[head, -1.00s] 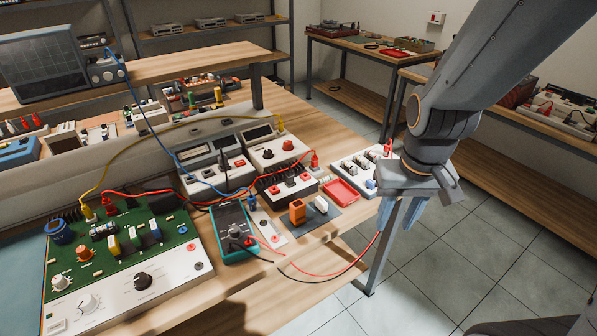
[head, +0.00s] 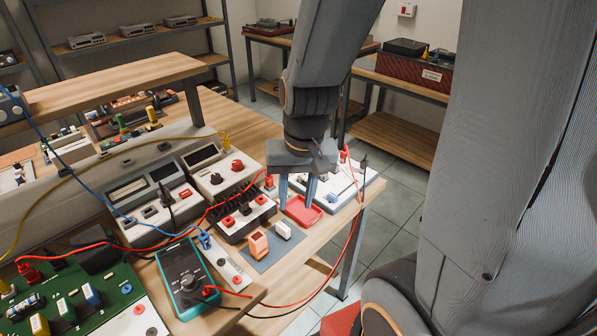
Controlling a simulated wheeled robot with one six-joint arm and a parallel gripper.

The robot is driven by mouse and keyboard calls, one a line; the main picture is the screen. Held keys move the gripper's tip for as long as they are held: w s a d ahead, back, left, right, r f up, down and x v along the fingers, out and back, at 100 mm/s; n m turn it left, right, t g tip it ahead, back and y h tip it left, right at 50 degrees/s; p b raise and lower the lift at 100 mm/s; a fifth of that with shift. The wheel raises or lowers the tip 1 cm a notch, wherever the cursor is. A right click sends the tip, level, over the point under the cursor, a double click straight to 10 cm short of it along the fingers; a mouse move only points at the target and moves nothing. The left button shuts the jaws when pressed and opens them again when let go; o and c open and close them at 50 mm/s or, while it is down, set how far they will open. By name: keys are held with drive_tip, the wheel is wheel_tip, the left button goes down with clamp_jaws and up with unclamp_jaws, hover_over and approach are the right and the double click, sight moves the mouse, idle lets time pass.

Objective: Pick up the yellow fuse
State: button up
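I cannot pick out the yellow fuse for certain. A yellow block (head: 62,309) stands on the green circuit board (head: 112,275) at the lower left, but I cannot tell if it is the fuse. My gripper (head: 297,205) points down at the red tray (head: 316,217) near the bench's right edge. Its two blue fingers are apart, with nothing clearly seen between them. The fingers and palm hide part of the tray and what is behind it. An orange block (head: 258,245) and a white block (head: 283,230) stand on a grey mat, nearer than the tray.
A white panel (head: 345,195) lies right behind my gripper. Boxed instruments (head: 228,178) stand left of it. A teal multimeter (head: 183,278) lies in front. Red and black leads (head: 345,250) hang over the bench's right edge. The floor beyond is mostly clear.

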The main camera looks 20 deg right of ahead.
drive_tip(key=w+d+f+m+t+p, duration=0.1)
drive_tip(key=w+d+m, duration=0.35)
drive_tip(key=m, duration=0.55)
drive_tip(key=w+d+f+m+t+y+p, duration=0.1)
drive_tip(key=w+d+m, duration=0.35)
drive_tip(key=m, duration=0.45)
drive_tip(key=w+d+f+m+p, duration=0.15)
drive_tip(key=w+d+m, duration=0.3)
drive_tip(key=m, duration=0.55)
drive_tip(key=x, duration=0.2)
drive_tip(key=b+x, duration=0.1)
drive_tip(key=x, duration=0.2)
drive_tip(key=w+x, duration=0.1)
drive_tip(key=x, duration=0.1)
drive_tip(key=shift+w+a+f, duration=0.1)
drive_tip(key=shift+a, duration=0.35)
drive_tip(key=shift+c, duration=0.3)
clamp_jaws()
